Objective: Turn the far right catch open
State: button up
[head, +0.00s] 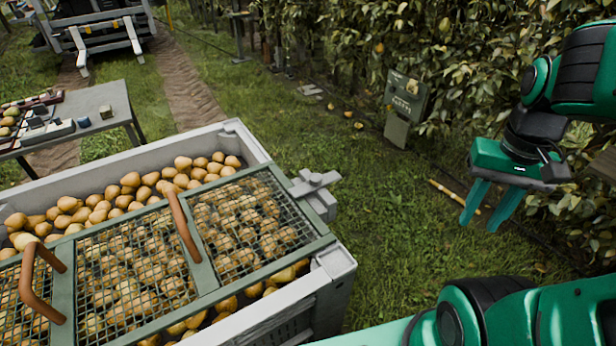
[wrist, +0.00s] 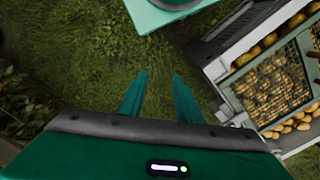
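The far right catch (head: 315,188) is a grey cross-shaped handle on a block, on the far right side of the pear bin (head: 237,132). In the wrist view the bin is at the right.
The lid has brown handles (head: 184,226) above many pears. A grey table (head: 105,97) with small items stands at the left. A green sign box (head: 405,108) stands by the leafy hedge (head: 460,50). Open grass lies between bin and gripper.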

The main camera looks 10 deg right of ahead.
jog(key=o, duration=0.5)
jog(key=shift+s+r, duration=0.15)
jog(key=shift+s, duration=0.1)
jog(key=shift+o, duration=0.8)
jog(key=shift+r, duration=0.25)
jog(key=w+r+n, duration=0.1)
jog(key=w+n, duration=0.1)
jog(key=w, duration=1.4)
jog(key=n, duration=0.6)
send_over(315, 176)
notch_tip(315, 176, down, 20)
notch_tip(315, 176, down, 10)
jog(key=shift+w+d+f, duration=0.1)
jog(key=shift+f, duration=0.15)
jog(key=shift+c, duration=0.3)
